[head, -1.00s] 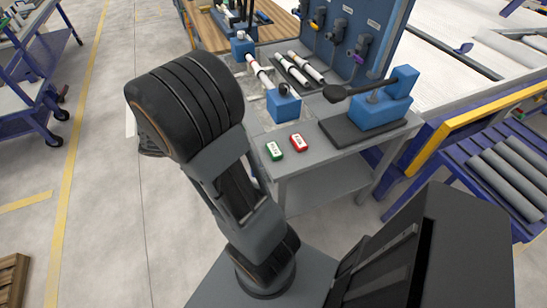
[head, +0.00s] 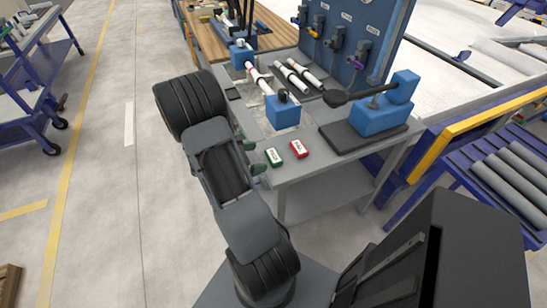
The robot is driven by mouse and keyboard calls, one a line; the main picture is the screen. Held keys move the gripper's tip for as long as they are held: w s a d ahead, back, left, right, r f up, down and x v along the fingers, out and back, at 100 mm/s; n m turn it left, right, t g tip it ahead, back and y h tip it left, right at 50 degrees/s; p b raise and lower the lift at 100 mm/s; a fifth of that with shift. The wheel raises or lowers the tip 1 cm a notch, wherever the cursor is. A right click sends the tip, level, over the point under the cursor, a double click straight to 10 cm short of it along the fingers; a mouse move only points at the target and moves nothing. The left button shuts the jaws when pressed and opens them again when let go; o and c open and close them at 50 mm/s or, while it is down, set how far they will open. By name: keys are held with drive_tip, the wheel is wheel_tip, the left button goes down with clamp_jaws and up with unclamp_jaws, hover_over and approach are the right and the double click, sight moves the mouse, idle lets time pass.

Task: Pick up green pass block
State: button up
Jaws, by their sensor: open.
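The green pass block (head: 273,157), a small block with a white label, lies flat on the near left corner of the grey workbench (head: 310,168). A similar red block (head: 299,148) lies just right of it, with a small gap between them. My gripper (head: 254,157) is mostly hidden behind my arm. Only dull green finger parts show, set apart from each other at the bench's left edge. They are just left of the green block, open and not visibly holding anything. I cannot tell their height above the bench.
A blue fixture (head: 283,110) with a white pipe stands behind the blocks. A blue clamp with a black lever (head: 379,113) stands to the right on a dark plate. Two white pipes (head: 298,74) lie farther back by a blue tool panel (head: 352,40).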

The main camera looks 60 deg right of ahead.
sight(273, 155)
drive_tip(key=shift+x, duration=2.75)
drive_tip(key=shift+a+f, duration=0.1)
drive_tip(key=shift+f, duration=0.05)
drive_tip(key=shift+c, duration=0.2)
drive_tip(key=c, duration=0.8)
